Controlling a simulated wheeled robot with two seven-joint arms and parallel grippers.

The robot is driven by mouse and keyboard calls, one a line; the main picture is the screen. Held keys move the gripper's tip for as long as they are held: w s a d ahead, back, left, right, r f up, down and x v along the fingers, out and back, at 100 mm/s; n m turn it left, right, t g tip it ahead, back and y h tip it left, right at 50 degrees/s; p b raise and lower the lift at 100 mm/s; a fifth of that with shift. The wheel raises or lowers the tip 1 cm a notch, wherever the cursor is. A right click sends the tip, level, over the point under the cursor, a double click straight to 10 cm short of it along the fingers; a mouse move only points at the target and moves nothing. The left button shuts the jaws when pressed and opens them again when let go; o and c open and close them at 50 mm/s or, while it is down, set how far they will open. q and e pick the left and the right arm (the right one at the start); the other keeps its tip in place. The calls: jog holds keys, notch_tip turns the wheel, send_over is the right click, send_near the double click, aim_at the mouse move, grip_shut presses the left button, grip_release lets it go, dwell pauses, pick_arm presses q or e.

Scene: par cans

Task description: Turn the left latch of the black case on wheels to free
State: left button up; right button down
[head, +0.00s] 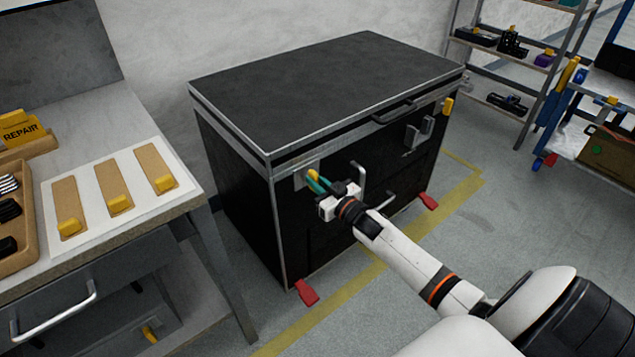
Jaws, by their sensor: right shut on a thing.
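The black case on wheels (235,190) stands on the floor in the middle of the head view, with its lid (330,82) down. Its left latch (311,173) is a yellow piece on a grey plate at the front left upper corner, mostly hidden by my gripper. My right gripper (317,182) is at this latch, with its teal fingertips shut on it. The latch's exact angle is hard to tell. The right latch (447,106) is yellow and sits at the front's right end, apart from my gripper. My left gripper is not in view.
A workbench (150,235) with yellow-clipped boards stands close on the left. Red pedals (307,292) stick out at the case's foot. Shelving (500,60) and a blue cart (570,130) stand on the right. The floor between is clear, with yellow tape lines.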

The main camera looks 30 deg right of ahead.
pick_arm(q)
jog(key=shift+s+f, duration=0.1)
pick_arm(e)
jog(key=shift+n, duration=0.3)
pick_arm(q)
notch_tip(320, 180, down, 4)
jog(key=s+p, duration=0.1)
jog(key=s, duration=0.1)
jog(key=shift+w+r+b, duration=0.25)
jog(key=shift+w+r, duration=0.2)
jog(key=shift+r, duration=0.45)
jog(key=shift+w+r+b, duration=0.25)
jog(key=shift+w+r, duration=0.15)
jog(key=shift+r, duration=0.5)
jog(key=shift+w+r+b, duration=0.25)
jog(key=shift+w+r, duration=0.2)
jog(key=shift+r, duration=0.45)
pick_arm(e)
jog(key=shift+a+f+n, duration=0.1)
jog(key=shift+n, duration=2.8)
jog(key=shift+a+f+n, duration=0.1)
jog(key=shift+f+n, duration=0.05)
jog(key=shift+n, duration=2.75)
jog(key=shift+a+f+n, duration=0.1)
jog(key=shift+n, duration=2.8)
jog(key=c, duration=1.4)
grip_release()
jog(key=shift+s, duration=0.15)
